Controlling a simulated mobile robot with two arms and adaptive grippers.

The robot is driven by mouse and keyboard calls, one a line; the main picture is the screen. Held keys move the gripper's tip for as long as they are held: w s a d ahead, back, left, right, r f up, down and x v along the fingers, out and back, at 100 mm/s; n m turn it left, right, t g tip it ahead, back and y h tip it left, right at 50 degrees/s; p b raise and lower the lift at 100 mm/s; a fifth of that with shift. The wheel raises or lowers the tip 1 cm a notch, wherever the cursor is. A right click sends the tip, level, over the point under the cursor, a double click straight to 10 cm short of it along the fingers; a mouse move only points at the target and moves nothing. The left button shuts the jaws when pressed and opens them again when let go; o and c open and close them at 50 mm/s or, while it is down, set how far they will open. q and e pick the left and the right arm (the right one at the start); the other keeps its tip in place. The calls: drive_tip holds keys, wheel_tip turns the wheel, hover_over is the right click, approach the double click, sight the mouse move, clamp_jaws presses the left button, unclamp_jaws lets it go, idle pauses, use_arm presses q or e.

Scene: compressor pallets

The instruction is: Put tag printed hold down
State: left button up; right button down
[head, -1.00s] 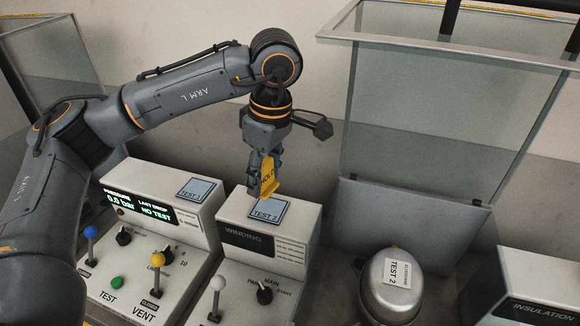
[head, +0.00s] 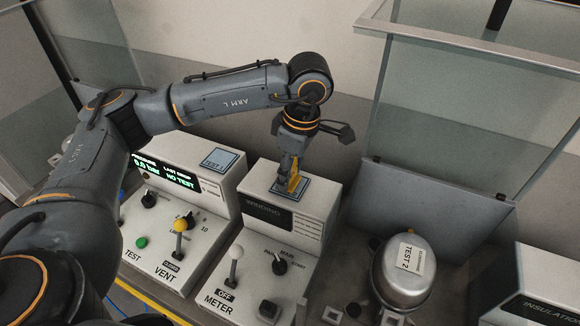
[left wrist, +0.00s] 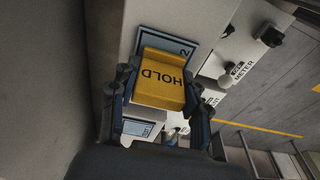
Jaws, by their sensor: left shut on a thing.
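The yellow tag printed HOLD (left wrist: 160,80) is between the fingers of my left gripper (left wrist: 158,100), which is shut on it. In the head view the tag (head: 294,184) is at the blue TEST 2 pad (head: 304,192) on top of the WINDING unit (head: 290,210). My left gripper (head: 290,172) is directly over that pad, pointing down. In the left wrist view the tag overlaps the pad (left wrist: 192,47); whether it touches the surface I cannot tell. My right gripper is not in view.
A TEST 1 pad (head: 219,161) lies on the pressure unit (head: 190,188) to the left. A metal compressor labelled TEST 2 (head: 402,270) stands to the right before a glass-walled guard (head: 450,120). Levers and knobs stand on the front panels, including a white lever (head: 236,252).

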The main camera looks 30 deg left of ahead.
use_arm(q)
drive_tip(key=shift+f, duration=0.1)
drive_tip(key=o, duration=1.1)
drive_tip(key=shift+o, duration=0.2)
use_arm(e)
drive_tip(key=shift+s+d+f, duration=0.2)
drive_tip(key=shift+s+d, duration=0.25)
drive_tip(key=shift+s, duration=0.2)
use_arm(q)
drive_tip(key=shift+r, duration=0.3)
drive_tip(key=shift+w+d+r+b, duration=0.1)
drive_tip(key=shift+r+b, duration=0.15)
drive_tip(key=shift+b, duration=0.05)
wheel_tip(320, 180, up, 11)
drive_tip(key=d+b, duration=0.1)
drive_tip(key=shift+d, duration=0.3)
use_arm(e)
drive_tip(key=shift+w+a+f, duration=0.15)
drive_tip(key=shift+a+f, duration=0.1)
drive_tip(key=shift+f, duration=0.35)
